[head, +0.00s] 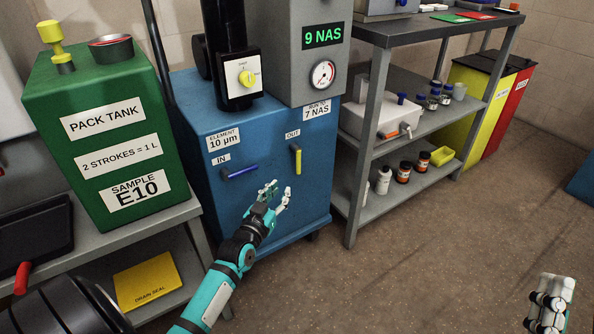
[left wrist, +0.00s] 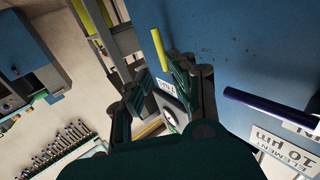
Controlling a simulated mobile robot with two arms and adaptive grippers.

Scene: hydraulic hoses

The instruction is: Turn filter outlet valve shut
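The yellow outlet valve handle (head: 298,161) is on the front of the blue filter unit (head: 290,222), under the label OUT, and points up and down. In the left wrist view the yellow handle (left wrist: 160,49) shows just beyond the fingertips. My left gripper (head: 274,196) is open and empty, below and slightly left of the yellow handle, seemingly apart from it. The fingers also show spread in the left wrist view (left wrist: 158,80). My right gripper (head: 552,298) is at the lower right, far from the unit; its finger opening is unclear.
The blue inlet handle (head: 240,172) lies nearly level under IN, left of the outlet handle. A green pack tank (head: 105,135) stands on a bench at the left. A grey shelf rack (head: 372,160) with bottles stands close on the right. The floor in front is clear.

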